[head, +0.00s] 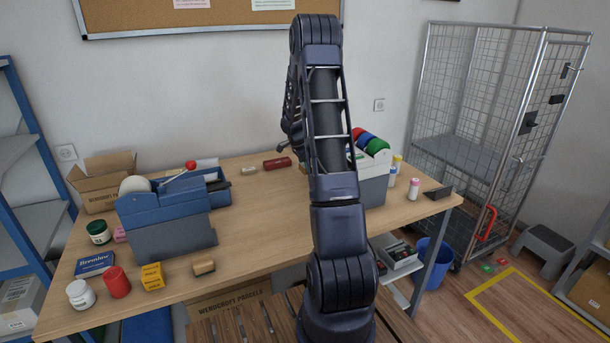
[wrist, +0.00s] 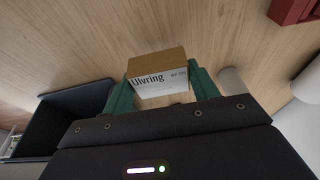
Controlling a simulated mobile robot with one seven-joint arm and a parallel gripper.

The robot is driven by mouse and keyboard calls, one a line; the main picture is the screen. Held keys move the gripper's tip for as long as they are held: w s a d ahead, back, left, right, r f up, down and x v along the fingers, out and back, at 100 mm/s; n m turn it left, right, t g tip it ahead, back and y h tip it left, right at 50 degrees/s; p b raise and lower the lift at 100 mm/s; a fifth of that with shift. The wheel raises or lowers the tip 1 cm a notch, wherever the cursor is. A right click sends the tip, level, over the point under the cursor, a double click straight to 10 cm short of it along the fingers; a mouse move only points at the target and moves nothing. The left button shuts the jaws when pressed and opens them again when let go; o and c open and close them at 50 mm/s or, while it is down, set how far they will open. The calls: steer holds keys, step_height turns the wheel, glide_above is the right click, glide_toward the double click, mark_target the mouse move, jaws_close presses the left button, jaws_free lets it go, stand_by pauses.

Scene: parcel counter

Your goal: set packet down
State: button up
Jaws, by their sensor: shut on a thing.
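The packet (wrist: 157,72), a small box with a brown top face and a white side printed "Ulvring", is between the green fingers of my gripper (wrist: 161,88) in the wrist view. My gripper is shut on it. The wooden counter (wrist: 150,27) fills the view behind the packet. I cannot tell whether the packet touches the wood. In the head view my arm blocks the middle of the counter (head: 258,225), and neither the gripper nor the packet shows there.
In the wrist view a dark open bin (wrist: 62,118) is at left, a red object (wrist: 292,10) at top right and a pale rounded object (wrist: 232,80) beside the right finger. In the head view a blue-grey caddy (head: 172,228) and several small goods stand left.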

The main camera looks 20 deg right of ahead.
mark_target(305, 180)
steer(key=shift+f, duration=2.15)
steer(key=shift+f, duration=0.1)
steer(key=o, duration=1)
steer(key=shift+o, duration=0.2)
